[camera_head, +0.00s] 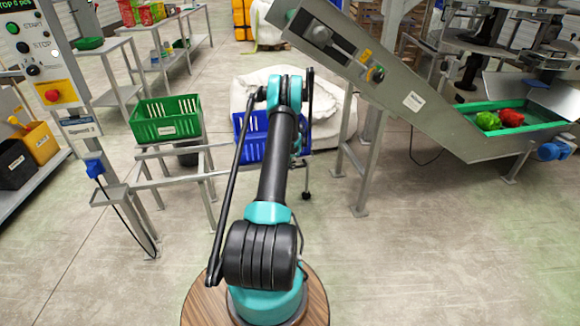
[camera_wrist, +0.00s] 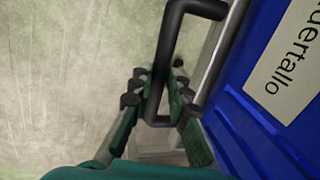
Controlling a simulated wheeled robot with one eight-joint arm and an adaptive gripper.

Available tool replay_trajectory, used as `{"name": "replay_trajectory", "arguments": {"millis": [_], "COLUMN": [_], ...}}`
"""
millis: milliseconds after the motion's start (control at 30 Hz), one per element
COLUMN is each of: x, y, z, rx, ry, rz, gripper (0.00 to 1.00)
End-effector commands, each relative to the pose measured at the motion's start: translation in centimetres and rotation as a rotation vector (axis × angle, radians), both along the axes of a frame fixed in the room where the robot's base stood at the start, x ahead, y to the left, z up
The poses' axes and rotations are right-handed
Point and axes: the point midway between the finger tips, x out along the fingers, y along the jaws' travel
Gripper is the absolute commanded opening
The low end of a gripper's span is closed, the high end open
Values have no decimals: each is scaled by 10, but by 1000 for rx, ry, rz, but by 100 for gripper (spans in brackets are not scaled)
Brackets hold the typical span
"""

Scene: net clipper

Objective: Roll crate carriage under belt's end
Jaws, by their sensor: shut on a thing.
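The blue crate (camera_head: 250,143) stands beyond my arm, which hides part of it. In the wrist view its blue wall (camera_wrist: 255,130) and white label fill the right side. A black bar handle (camera_wrist: 167,55) stands beside the crate. My gripper (camera_wrist: 157,88) is shut on this handle, with a finger on each side. The carriage under the crate is mostly hidden; a dark caster (camera_head: 306,195) shows low at its right. The inclined belt conveyor (camera_head: 405,95) rises from lower right to its upper end (camera_head: 285,14), above and behind the crate.
A green crate (camera_head: 166,119) sits on a grey metal frame (camera_head: 175,184) left of the blue crate. A white sack (camera_head: 335,110) lies behind it. A conveyor leg (camera_head: 369,170) stands to the right. Red and green peppers (camera_head: 510,118) lie at the conveyor's low end. Open floor lies front right.

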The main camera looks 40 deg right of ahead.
Motion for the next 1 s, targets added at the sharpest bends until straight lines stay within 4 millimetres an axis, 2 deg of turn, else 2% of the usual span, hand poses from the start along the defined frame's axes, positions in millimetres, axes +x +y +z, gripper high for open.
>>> {"name": "replay_trajectory", "arguments": {"millis": [200,233,367,400,767,867,1000], "x": [-4,-4,-3,-3,-2,-4,-9], "y": [-6,-6,-5,-4,-3,-2,0], "z": [0,0,0,0,5,16,41], "rx": [-7,-7,-6,-6,-4,-3,-4], "ry": [3,3,2,2,1,1,1], "rz": [-7,-7,-5,-5,-4,-4,-4], "gripper": [0,20,36,38,38,38,38]}}
